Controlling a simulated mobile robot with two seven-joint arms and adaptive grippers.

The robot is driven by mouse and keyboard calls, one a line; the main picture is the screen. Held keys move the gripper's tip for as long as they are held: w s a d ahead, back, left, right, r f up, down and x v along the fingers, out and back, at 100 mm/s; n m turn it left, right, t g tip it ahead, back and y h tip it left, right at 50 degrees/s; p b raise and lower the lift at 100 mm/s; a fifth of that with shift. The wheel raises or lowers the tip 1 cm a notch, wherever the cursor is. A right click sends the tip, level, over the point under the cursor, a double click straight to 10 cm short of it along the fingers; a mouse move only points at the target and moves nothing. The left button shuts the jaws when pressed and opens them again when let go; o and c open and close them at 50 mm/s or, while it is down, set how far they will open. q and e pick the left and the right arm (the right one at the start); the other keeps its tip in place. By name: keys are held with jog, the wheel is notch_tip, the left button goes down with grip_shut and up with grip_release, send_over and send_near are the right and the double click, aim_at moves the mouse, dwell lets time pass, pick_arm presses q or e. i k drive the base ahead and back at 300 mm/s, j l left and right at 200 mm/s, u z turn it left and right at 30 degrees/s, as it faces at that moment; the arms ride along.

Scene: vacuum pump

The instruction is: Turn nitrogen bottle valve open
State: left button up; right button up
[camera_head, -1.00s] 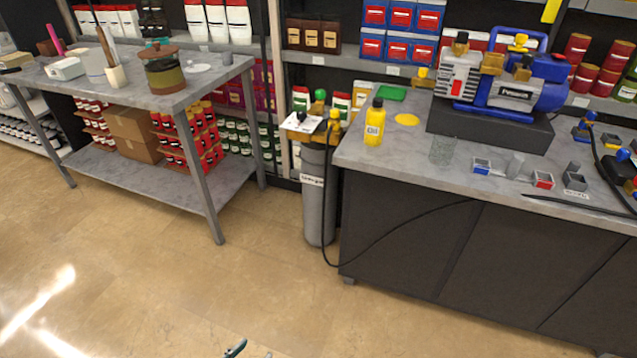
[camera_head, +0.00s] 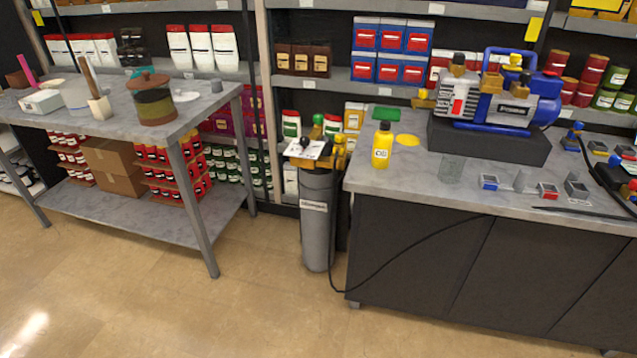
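The grey nitrogen bottle (camera_head: 316,225) stands upright on the floor between the left table and the right counter. Its top carries brass-coloured fittings (camera_head: 338,152), a green knob (camera_head: 318,120) and a small white plate (camera_head: 304,149) with a black knob on it. Which of these knobs is the valve, and whether it is open, I cannot tell at this size. A black hose runs from the bottle's side down and along the counter front. Neither of my grippers is in view.
The vacuum pump (camera_head: 505,96) sits on a dark block on the counter (camera_head: 420,185), with a yellow oil bottle (camera_head: 382,146) near the counter's left end. A grey table (camera_head: 190,122) stands at left. The floor (camera_head: 200,315) in front is clear.

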aim_at(317, 118)
jog(key=i+j+z, duration=0.35)
jog(key=i+j, duration=0.25)
jog(key=i+j+z, duration=0.3)
jog(key=i+j, duration=0.25)
jog(key=j, duration=0.25)
